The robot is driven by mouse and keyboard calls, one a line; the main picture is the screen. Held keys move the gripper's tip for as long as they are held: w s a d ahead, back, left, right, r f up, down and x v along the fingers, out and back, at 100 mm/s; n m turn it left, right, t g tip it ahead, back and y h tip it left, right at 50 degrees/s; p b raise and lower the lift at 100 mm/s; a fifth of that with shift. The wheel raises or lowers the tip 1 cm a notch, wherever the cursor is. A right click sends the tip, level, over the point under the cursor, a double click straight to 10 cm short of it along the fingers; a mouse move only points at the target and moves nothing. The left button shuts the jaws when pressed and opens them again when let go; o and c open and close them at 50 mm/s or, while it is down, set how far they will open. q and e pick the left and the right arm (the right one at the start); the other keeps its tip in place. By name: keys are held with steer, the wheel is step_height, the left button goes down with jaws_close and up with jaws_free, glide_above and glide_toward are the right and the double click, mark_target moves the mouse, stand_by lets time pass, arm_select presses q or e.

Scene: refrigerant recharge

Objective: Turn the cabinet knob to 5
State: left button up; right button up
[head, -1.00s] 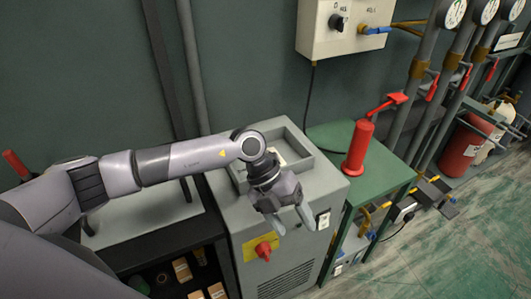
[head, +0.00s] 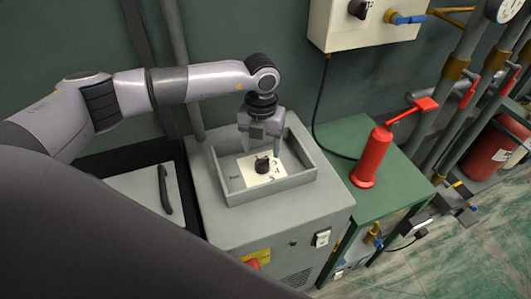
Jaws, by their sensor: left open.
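The cabinet knob (head: 262,163) is a small black knob on a white dial plate (head: 250,176) inside the shallow tray-like top of the grey cabinet (head: 290,222). Some dial marks show to the right of the knob and below it; I cannot read the knob's setting clearly. My left gripper (head: 261,150) points down over the dial, its two fingers apart, just above and behind the knob in the picture. I cannot tell whether the fingers touch it. My right gripper is not in view.
A raised rim (head: 275,194) surrounds the dial. A green bench (head: 345,136) with a red hand pump (head: 373,158) stands to the right. A wall box (head: 345,28) with a black knob and blue valve handle hangs above. Gauged pipes (head: 455,70) stand at the right.

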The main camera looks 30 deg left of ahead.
mark_target(262, 160)
arm_select(q)
steer(key=shift+s+f, duration=0.1)
steer(key=shift+f, duration=2.65)
steer(key=c, duration=1)
